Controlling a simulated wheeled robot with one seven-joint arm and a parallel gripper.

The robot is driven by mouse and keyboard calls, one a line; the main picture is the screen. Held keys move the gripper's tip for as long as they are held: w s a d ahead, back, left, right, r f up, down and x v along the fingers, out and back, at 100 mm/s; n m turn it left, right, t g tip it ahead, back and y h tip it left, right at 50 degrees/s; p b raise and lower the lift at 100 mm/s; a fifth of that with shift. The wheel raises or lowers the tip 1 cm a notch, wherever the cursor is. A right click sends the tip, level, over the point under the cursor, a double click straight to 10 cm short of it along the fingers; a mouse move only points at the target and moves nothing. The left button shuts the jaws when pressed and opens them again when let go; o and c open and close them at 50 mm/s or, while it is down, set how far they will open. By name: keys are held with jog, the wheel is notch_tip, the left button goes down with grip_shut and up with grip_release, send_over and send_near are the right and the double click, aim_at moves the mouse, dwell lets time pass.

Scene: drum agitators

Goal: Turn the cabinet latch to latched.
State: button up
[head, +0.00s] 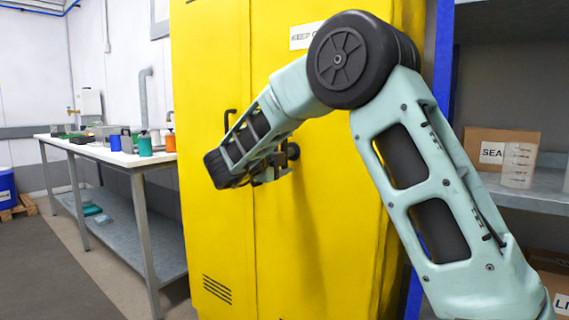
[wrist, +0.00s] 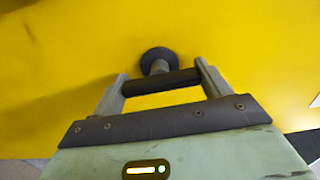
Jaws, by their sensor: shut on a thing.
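The yellow cabinet (head: 325,230) stands upright with its doors closed in the head view. The cabinet latch (head: 293,151) is a dark round knob mount on the right door, mostly hidden behind my arm. In the wrist view the latch (wrist: 160,77) shows as a dark bar on a short stem from a round black base. The bar lies nearly level across the picture, its right end slightly higher. My gripper (wrist: 162,84) has one finger at each end of the bar and is shut on it. In the head view my gripper (head: 270,173) is against the door, partly hidden.
A dark door handle (head: 229,119) sits left of the latch. A bench (head: 125,158) with bottles and boxes stands at the left. Grey shelves (head: 548,184) with cardboard boxes stand at the right, behind my arm. Floor at the left front is clear.

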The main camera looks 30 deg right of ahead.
dwell(0.3)
jog(key=o, duration=1)
jog(key=p+v, duration=0.1)
jog(key=v, duration=1.6)
jog(key=shift+s+a, duration=0.1)
jog(key=shift+a, duration=0.05)
